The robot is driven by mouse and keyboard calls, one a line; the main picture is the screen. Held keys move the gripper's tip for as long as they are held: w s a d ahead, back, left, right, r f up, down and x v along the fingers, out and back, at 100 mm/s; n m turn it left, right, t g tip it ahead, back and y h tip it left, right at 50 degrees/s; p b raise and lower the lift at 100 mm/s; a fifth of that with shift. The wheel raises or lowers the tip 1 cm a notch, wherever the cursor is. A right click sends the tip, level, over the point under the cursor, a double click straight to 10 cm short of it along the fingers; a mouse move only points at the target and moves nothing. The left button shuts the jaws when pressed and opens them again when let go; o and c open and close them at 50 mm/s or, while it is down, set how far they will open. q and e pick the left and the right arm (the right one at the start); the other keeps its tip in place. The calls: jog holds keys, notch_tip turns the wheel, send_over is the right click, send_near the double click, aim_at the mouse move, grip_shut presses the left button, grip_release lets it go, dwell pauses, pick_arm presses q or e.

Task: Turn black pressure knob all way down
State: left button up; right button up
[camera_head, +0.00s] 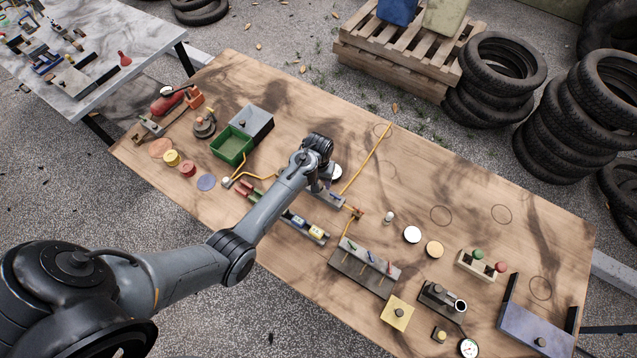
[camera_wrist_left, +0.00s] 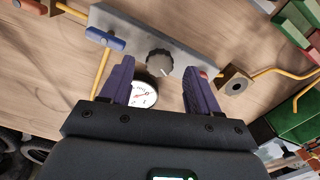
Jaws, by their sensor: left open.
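The black ridged pressure knob (camera_wrist_left: 160,63) sits on a grey metal bar (camera_wrist_left: 185,57) in the left wrist view. A round white gauge with a red needle (camera_wrist_left: 144,94) is just below it in that view, partly covered by my gripper. My left gripper (camera_wrist_left: 158,67) is open, its two purple fingers on either side of the knob in the picture. I cannot tell whether they touch it. In the head view my left gripper (camera_head: 324,187) is low over the middle of the table, and the wrist hides the knob.
A square fitting (camera_wrist_left: 236,84) is on the other side. On the table (camera_head: 285,110) a green bin (camera_head: 232,146) stands left of the wrist, and a slotted block (camera_head: 365,267) lies right.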

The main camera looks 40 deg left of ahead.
pick_arm(q)
jog(key=shift+f, duration=1.05)
jog(key=c, duration=1)
jog(key=shift+c, duration=0.2)
